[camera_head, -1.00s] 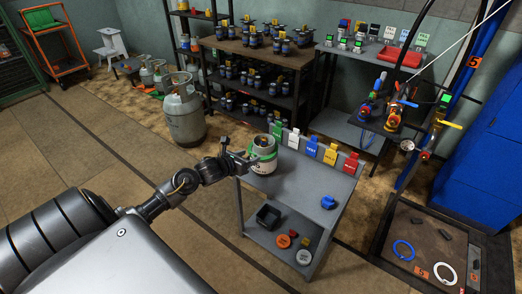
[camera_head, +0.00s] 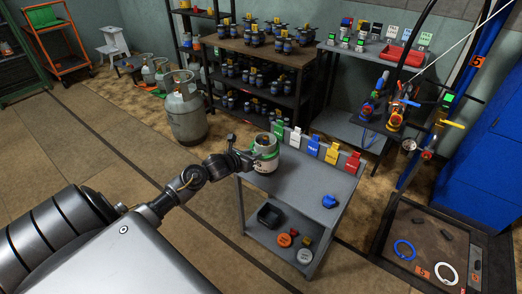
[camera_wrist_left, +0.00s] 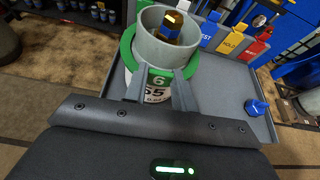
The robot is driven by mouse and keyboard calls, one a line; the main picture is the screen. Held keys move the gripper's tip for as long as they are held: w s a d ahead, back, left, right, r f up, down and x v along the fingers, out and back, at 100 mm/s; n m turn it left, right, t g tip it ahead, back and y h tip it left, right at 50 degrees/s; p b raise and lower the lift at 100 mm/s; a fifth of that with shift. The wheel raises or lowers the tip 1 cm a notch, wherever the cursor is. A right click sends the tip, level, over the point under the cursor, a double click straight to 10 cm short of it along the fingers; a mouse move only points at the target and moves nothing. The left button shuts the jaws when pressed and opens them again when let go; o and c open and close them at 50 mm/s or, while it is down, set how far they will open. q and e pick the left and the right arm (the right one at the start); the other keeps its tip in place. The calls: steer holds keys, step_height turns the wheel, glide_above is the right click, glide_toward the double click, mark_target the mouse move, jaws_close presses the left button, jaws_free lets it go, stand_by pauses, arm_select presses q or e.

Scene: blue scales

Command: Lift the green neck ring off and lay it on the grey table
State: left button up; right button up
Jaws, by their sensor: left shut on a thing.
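The green neck ring (camera_wrist_left: 127,58) sits around the collar of a small grey-white cylinder (camera_wrist_left: 163,40). Its tab with a 6 hangs at the front, between my fingers. The cylinder (camera_head: 266,166) stands upright at the back left of the grey table (camera_head: 303,180). My left gripper (camera_head: 252,158) reaches in from the left at collar height. In the left wrist view my left gripper (camera_wrist_left: 160,90) is shut on the ring's front. The ring's far side is hidden behind the collar. My right gripper is out of view.
Green, white, blue, yellow and red tags (camera_head: 312,145) stand along the table's back edge. A blue fitting (camera_head: 329,201) lies near its right side. Between them the tabletop is clear. A black bin (camera_head: 269,215) sits on the lower shelf.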

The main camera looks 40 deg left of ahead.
arm_select(q)
steer(key=shift+r, duration=0.1)
